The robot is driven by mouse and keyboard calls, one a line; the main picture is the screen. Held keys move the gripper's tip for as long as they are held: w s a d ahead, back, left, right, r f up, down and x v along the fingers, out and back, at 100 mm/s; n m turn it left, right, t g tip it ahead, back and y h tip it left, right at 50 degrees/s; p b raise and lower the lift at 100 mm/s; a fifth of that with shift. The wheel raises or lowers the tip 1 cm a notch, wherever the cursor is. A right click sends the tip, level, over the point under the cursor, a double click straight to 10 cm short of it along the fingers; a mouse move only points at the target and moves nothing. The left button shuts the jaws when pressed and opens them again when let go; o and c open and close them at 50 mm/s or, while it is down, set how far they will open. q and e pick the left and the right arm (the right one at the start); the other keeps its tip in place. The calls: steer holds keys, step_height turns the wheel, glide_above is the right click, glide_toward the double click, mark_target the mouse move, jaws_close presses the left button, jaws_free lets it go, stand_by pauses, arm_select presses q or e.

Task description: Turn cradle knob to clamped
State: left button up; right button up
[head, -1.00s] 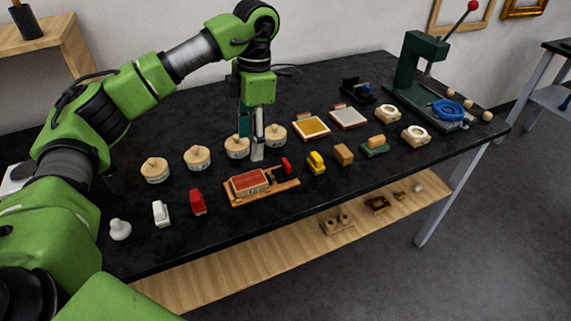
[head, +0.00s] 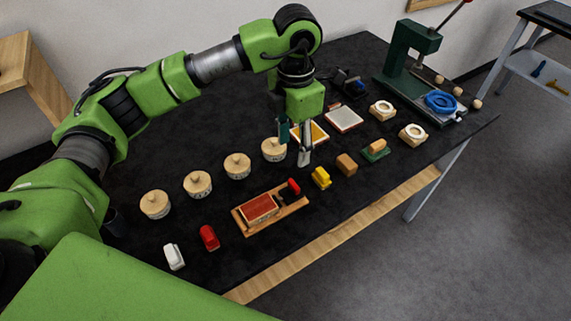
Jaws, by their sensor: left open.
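The wooden cradle (head: 278,219) lies on the black table in the head view, with a red block (head: 258,207) in it. A small red knob (head: 294,186) stands at its right end, beside a dark part. Which setting the knob is at cannot be told at this size. My left gripper (head: 295,150) points down, open and empty, just behind and above the knob. It appears apart from the knob. My right gripper is not in view.
Several lidded round pots (head: 197,184) stand in a row behind the cradle. A yellow block (head: 321,178) and a brown block (head: 346,164) are to its right. A red piece (head: 209,237) and a white piece (head: 174,256) are to its left. A green press (head: 411,55) stands far right.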

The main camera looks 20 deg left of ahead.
mark_target(294, 184)
arm_select(q)
steer(key=f, duration=0.2)
steer(key=f+p, duration=0.1)
steer(key=f, duration=0.1)
steer(key=d+f+p, duration=0.1)
steer(key=f, duration=0.1)
steer(key=shift+s, duration=0.35)
steer(key=f, duration=0.3)
steer(key=f+p, duration=0.1)
steer(key=f, duration=0.1)
steer(key=shift+w+a+f, duration=0.1)
steer(key=shift+a+f, duration=0.1)
steer(key=shift+f, duration=0.2)
steer(key=shift+f+p, duration=0.35)
steer(key=shift+f, duration=0.35)
steer(key=c, duration=1.1)
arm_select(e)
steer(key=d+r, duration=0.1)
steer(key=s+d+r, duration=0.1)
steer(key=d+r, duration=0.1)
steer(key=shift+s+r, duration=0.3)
